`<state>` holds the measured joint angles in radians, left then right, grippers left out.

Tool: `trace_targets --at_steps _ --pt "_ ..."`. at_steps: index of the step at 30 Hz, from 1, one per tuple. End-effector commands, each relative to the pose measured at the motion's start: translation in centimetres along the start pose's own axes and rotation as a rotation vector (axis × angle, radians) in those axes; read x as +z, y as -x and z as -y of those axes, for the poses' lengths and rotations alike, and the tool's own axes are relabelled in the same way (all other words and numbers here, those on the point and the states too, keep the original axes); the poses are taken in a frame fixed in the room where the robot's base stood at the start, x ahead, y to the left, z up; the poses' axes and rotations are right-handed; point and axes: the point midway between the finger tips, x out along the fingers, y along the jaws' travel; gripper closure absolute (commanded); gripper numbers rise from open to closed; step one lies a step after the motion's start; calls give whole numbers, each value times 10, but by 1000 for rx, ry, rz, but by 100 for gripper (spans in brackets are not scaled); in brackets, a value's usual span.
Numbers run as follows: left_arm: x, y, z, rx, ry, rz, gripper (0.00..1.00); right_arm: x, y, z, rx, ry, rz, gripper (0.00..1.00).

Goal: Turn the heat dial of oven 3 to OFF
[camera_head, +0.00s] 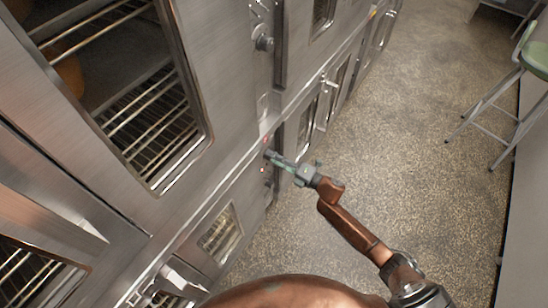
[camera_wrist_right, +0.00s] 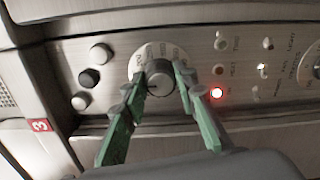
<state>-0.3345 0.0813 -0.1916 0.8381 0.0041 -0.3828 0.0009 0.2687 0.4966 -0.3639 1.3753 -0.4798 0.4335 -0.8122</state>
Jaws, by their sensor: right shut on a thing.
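The heat dial (camera_wrist_right: 159,84) is a round dark knob on a pale marked disc, near the middle of the right wrist view. A red label (camera_wrist_right: 40,125) with the number 3 is on the panel at its lower left. The fingers of my right gripper (camera_wrist_right: 160,80) stand on both sides of the dial and are shut on it. In the head view my right gripper (camera_head: 270,155) reaches the oven front (camera_head: 254,165) from the right. The dial's setting is too blurred to read. My left gripper is not in view.
A red lamp (camera_wrist_right: 217,92) glows right of the dial, beside several small switches. Dark and pale buttons (camera_wrist_right: 89,77) are on the left. An oven with racks (camera_head: 140,105) is at the left. Open floor (camera_head: 400,120) and a green stool (camera_head: 535,58) are at the right.

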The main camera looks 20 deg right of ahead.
Motion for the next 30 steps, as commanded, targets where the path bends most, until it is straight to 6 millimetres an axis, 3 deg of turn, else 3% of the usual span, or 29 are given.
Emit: trace_targets --at_steps 5,6,13,23,30 --pt "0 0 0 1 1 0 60 -1 0 1 -2 2 -1 97" --pt "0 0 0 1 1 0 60 -1 0 1 -2 2 -1 73" --pt "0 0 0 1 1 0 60 0 0 1 -1 1 0 57" --pt "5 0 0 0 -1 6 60 0 3 1 -1 0 0 55" --pt "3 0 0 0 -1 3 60 0 37 2 -3 0 0 55"
